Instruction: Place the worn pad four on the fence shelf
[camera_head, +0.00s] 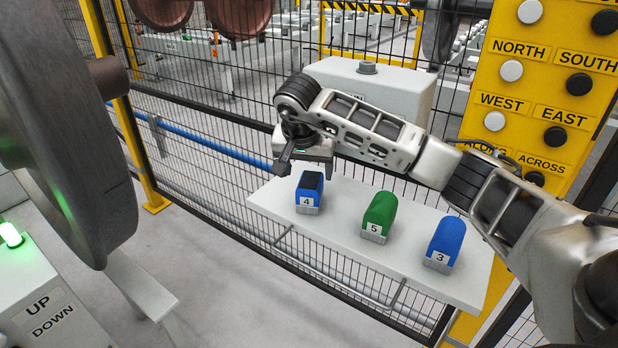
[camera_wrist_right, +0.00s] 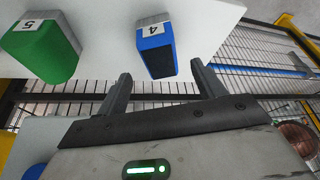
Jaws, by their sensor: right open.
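The worn pad four (camera_head: 309,196) is blue with a dark top and a white label "4". It stands on the white fence shelf (camera_head: 345,228) near its left end. My right gripper (camera_head: 305,166) is open and empty, just behind and above pad four in the head view. In the right wrist view, pad four (camera_wrist_right: 157,50) lies just beyond the open fingertips (camera_wrist_right: 160,72), roughly centred between them, with no visible contact. The shelf (camera_wrist_right: 105,30) shows behind it. My left gripper is not in view.
Green pad five (camera_head: 379,217) and blue pad three (camera_head: 445,244) stand to the right on the shelf. A mesh fence (camera_head: 215,180) runs behind it. A yellow button panel (camera_head: 540,85) stands at right, a large wheel (camera_head: 55,120) at left.

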